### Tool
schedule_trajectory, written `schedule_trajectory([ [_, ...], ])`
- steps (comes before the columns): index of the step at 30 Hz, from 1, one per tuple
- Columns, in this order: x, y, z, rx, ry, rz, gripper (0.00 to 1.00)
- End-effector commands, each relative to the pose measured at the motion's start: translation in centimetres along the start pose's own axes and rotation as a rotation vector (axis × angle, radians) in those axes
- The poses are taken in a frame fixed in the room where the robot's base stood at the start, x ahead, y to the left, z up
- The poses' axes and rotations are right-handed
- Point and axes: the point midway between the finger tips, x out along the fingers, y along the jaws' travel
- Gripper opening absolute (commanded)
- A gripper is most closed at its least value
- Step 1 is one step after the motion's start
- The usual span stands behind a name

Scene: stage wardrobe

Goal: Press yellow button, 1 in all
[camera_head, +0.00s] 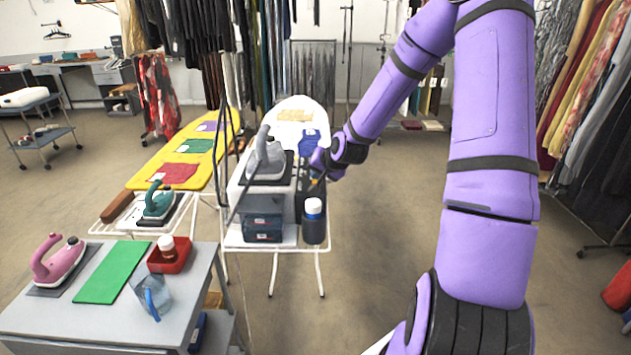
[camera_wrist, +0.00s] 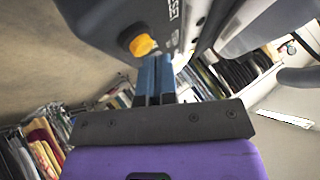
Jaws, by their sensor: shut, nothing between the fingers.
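The yellow button (camera_wrist: 142,45) is a round orange-yellow knob on the dark face of a device (camera_wrist: 95,22) in the wrist view. White lettering, partly cut off and ending in "SET", is printed beside it. My gripper (camera_wrist: 154,62) has its two blue fingers shut together and empty. The fingertips show just right of and below the button; I cannot tell if they touch the device.
A white ironing board (camera_head: 297,108) lies behind, a yellow one (camera_head: 172,160) to the left. A grey cart (camera_head: 45,312) stands front left. Floor is open to the right, before the clothes rack.

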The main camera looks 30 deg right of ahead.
Motion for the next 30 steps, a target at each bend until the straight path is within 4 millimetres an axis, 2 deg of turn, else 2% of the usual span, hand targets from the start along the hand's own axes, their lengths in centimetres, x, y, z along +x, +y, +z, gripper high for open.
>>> schedule_trajectory([
  [19, 0.2, 0.2, 0.2, 0.0, -0.001, 0.0, 0.0],
  [30, -0.8, -0.6, -0.6, 0.0, 0.001, 0.0, 0.0],
])
